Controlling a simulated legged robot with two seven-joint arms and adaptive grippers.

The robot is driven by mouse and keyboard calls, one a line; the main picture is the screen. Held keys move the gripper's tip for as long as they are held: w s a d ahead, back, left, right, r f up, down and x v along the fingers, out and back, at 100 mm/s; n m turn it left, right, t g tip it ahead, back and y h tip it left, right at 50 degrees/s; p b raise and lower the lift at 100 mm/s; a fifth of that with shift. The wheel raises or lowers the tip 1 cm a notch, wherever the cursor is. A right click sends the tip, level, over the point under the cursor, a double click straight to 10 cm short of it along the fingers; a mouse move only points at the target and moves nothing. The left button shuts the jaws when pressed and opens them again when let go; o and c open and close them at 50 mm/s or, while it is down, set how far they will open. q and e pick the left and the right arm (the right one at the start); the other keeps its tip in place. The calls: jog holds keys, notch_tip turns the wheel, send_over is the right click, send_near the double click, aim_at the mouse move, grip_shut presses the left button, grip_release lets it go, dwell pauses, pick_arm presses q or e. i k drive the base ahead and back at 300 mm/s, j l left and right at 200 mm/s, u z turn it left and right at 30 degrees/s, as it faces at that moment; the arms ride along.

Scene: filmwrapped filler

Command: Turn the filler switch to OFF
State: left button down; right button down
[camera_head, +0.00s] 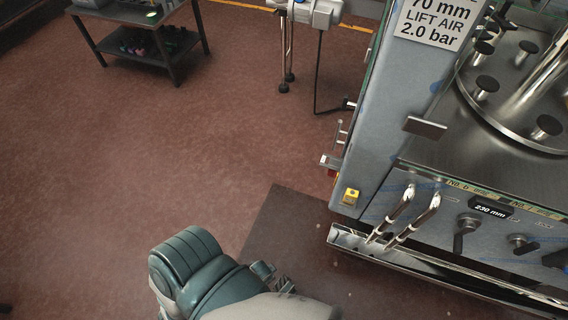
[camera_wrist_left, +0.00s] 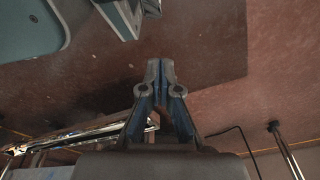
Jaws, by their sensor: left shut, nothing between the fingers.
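The filler machine's front panel (camera_head: 445,218) is at the right of the head view. My left gripper (camera_wrist_left: 160,72) is shut and empty in the left wrist view, over brown floor and apart from the panel. In the head view, a teal arm part of mine fills the bottom centre. My right gripper is not in view.
Two metal-handled levers (camera_head: 405,218) stick out at the panel's left end. A yellow box (camera_head: 350,196) sits on the machine's corner above a projecting steel rail (camera_head: 372,248). A dark mat (camera_head: 290,222) lies on the floor. A black table (camera_head: 140,20) stands far left; the floor between is clear.

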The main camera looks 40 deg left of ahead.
aim_at(333, 173)
jog(key=k+j, duration=0.15)
jog(key=j, duration=0.15)
jog(key=k+j, duration=0.1)
jog(key=j, duration=0.2)
jog(key=k+j+u, duration=0.1)
jog(key=j, duration=0.2)
jog(key=k+j, duration=0.15)
jog(key=j, duration=0.15)
jog(key=k, duration=0.7)
jog(key=z, duration=0.4)
jog(key=i+j+z, duration=0.1)
jog(key=z, duration=0.35)
jog(key=j+z, duration=0.15)
jog(key=z, duration=0.25)
jog(key=i+j+z, duration=0.15)
jog(key=j+z, duration=0.25)
jog(key=j, duration=0.55)
jog(key=j+z, duration=0.4)
jog(key=j, duration=0.5)
jog(key=k+j+z, duration=0.1)
jog(key=j+z, duration=0.3)
jog(key=j, duration=0.55)
